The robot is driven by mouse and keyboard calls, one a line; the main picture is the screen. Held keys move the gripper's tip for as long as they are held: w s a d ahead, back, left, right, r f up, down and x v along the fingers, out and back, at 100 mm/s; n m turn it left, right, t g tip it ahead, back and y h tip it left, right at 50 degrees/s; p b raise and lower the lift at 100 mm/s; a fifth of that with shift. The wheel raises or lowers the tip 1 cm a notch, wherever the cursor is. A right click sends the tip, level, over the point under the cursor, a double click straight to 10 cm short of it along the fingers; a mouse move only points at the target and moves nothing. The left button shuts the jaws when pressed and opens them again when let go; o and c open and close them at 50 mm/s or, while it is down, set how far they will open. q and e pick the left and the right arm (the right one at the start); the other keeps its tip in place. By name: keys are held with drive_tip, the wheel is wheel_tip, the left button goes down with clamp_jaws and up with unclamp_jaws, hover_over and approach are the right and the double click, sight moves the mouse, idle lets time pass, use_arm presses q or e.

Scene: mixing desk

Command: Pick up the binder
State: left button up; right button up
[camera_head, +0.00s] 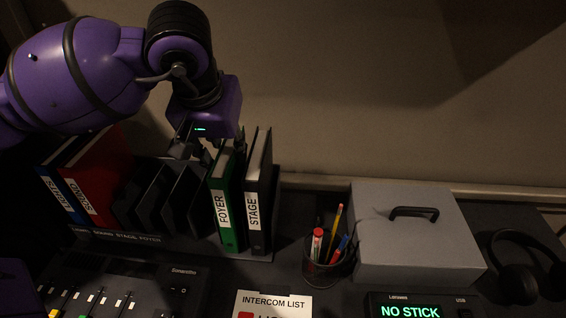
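Several binders stand in a dark rack (265,256) at the left. They are a blue binder (62,193), a red binder (98,180), a green binder labelled FOYER (227,235) and a black binder labelled STAGE (259,235). The task does not say which one is meant. My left gripper (197,148) points down just above and left of the green binder's top. Its fingers look apart, with nothing seen between them. The far fingertip is partly hidden, and I cannot tell whether it touches the green binder. My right gripper is not in view.
Empty dark slots (170,195) lie between the red and green binders. A pen cup (328,262), a grey box with a handle (412,245) and headphones (520,275) stand to the right. A mixing console (125,290) and an intercom list (272,303) are in front.

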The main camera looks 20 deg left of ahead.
use_arm(q)
drive_tip(key=x, duration=0.6)
drive_tip(key=shift+s+d+f, duration=0.1)
drive_tip(key=shift+d, duration=0.05)
drive_tip(key=shift+f+b, duration=0.2)
drive_tip(key=shift+b, duration=0.1)
idle(0.4)
drive_tip(key=shift+c, duration=0.4)
clamp_jaws()
